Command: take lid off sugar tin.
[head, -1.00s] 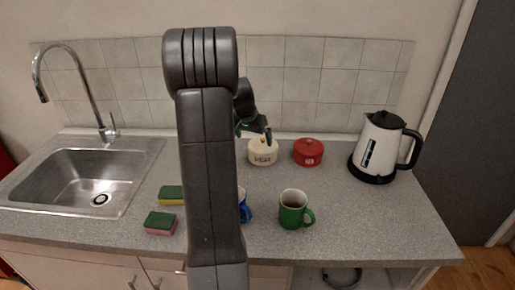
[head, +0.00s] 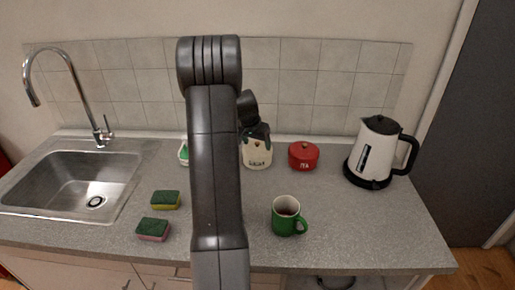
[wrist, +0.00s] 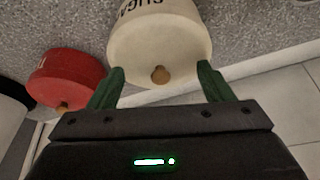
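The cream sugar tin (head: 257,159) stands upright at the back of the counter, beside the red tin. In the wrist view the sugar tin (wrist: 140,30) shows part of its lettering, and its lid (wrist: 185,58) is on, with a small wooden knob (wrist: 161,75). My gripper (head: 257,140) is at the top of the tin in the head view. In the wrist view my gripper (wrist: 160,82) is open, with one green finger on each side of the knob. The fingers look apart from the knob; whether they touch the lid I cannot tell.
The red tin (head: 303,156) stands close on the right, and the kettle (head: 376,150) farther right. A green mug (head: 286,216) is at the front. Two sponges (head: 166,200) (head: 153,229) lie left of my arm. A green-white item (head: 184,153) is partly hidden.

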